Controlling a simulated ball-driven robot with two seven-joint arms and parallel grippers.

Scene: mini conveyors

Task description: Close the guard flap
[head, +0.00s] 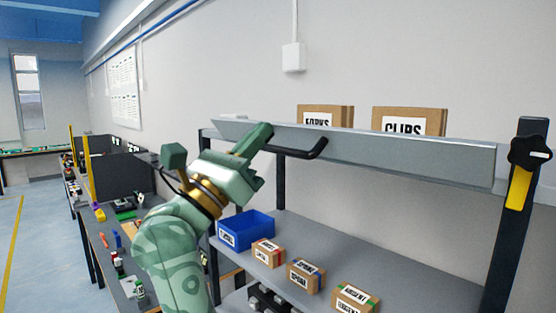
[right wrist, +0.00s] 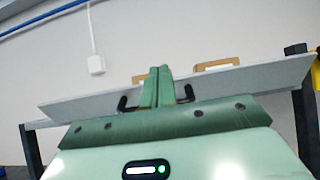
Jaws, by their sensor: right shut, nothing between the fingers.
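The guard flap (head: 400,152) is a long grey panel along the top of the shelf unit, with its broad face towards me. It looks raised, with the space below it open; its exact tilt is hard to tell. A black bar handle (head: 305,151) sticks out from its left part. My right gripper (head: 257,138) is shut and empty, its fingertips at the handle's left end in the head view. In the right wrist view the closed fingers (right wrist: 157,84) cover the handle's middle, and its ends show on both sides. I cannot tell if they touch. My left gripper is out of view.
A blue bin (head: 245,229) and several small labelled boxes (head: 304,273) stand on the shelf below the flap. Two larger cardboard boxes (head: 409,121) show behind its top edge. A dark post with a black knob (head: 529,151) stands at the right end.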

